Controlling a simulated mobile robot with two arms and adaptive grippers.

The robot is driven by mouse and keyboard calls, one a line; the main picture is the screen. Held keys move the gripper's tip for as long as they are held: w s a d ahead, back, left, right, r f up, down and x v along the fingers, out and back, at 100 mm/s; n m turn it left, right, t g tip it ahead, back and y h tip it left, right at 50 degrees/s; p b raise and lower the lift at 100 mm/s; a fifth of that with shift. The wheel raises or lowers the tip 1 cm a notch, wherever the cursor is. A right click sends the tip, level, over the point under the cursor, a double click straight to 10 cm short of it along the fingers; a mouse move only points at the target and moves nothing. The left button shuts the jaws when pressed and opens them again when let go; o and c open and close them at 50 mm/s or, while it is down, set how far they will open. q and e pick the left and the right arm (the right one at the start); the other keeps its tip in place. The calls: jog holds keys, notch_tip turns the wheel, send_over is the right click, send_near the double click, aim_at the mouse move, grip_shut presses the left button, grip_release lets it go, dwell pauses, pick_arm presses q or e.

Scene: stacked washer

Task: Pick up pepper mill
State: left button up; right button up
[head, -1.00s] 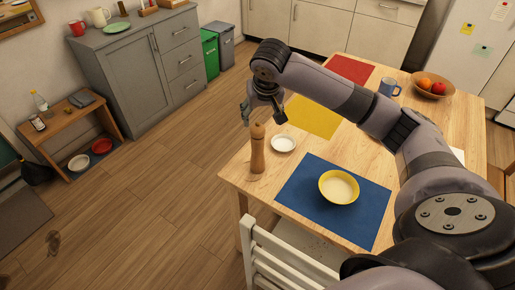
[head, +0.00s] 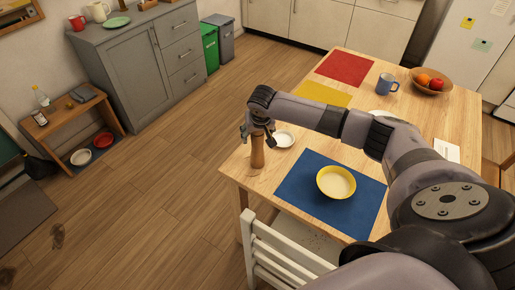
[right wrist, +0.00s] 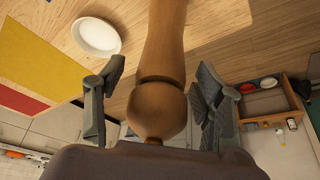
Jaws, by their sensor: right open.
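The wooden pepper mill (head: 257,154) stands upright at the left corner of the table. My right gripper (head: 258,138) is over it, pointing down around its top. In the right wrist view the mill's round head (right wrist: 157,108) is between the two open fingers of the right gripper (right wrist: 156,105), with a visible gap on each side. The mill's top is partly hidden by the gripper in the head view. My left gripper is not in view.
A small white dish (head: 285,139) is close to the right of the mill. A yellow bowl (head: 336,182) sits on a blue placemat (head: 300,190). A white chair (head: 290,250) stands at the near table edge. Open floor lies left of the table (head: 440,110).

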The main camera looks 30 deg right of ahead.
jog(key=shift+w+f, duration=0.1)
jog(key=shift+f, duration=0.05)
jog(key=shift+c, duration=0.4)
grip_shut()
dwell(0.4)
